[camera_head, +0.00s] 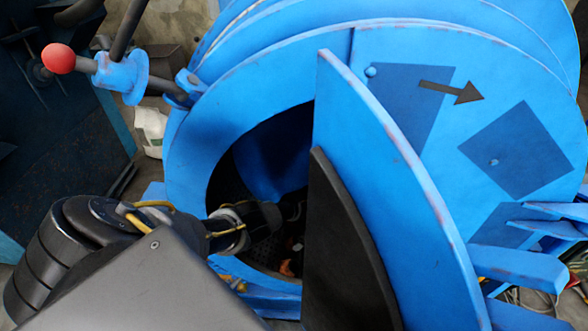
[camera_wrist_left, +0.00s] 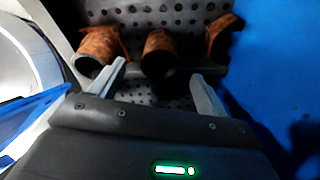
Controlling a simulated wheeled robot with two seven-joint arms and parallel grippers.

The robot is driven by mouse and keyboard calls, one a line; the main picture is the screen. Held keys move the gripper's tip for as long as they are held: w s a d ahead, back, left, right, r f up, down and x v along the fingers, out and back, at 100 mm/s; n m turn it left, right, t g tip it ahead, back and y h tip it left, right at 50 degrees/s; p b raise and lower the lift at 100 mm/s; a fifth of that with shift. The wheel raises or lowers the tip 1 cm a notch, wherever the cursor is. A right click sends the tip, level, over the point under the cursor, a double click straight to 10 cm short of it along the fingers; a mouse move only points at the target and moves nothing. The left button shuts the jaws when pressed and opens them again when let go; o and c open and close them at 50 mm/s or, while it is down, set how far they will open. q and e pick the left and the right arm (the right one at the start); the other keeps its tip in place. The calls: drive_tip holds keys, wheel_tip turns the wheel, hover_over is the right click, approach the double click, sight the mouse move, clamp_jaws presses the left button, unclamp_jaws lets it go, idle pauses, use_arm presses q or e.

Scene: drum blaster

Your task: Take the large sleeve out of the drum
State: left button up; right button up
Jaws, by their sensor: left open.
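The blue drum (camera_head: 245,85) stands with its door (camera_head: 395,170) swung open. My left arm reaches in through the round opening. In the left wrist view, three rusty orange-brown metal parts lie on the perforated drum floor (camera_wrist_left: 180,14): a left one (camera_wrist_left: 97,44) with an open round end, a middle tube-like sleeve (camera_wrist_left: 158,50), and a right one (camera_wrist_left: 222,40) partly cut into by shadow. I cannot tell for sure which is the large sleeve. My left gripper (camera_wrist_left: 158,88) is open and empty, its fingertips just short of the middle sleeve, one to each side. My right gripper is out of view.
The door's edge stands close to the right of my arm. The blue inner wall (camera_wrist_left: 270,70) is close on the right in the wrist view. A lever with a red ball knob (camera_head: 58,58) sticks out at upper left of the drum.

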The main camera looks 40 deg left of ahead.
sight(296, 238)
use_arm(q)
drive_tip(key=b+x, duration=0.1)
drive_tip(key=x, duration=0.1)
drive_tip(key=b+x, duration=0.1)
drive_tip(key=x, duration=0.1)
drive_tip(key=shift+s+a+f, duration=0.15)
drive_tip(key=shift+a+f, duration=0.1)
drive_tip(key=shift+a, duration=0.25)
drive_tip(key=shift+a+f, duration=0.2)
drive_tip(key=shift+f, duration=0.1)
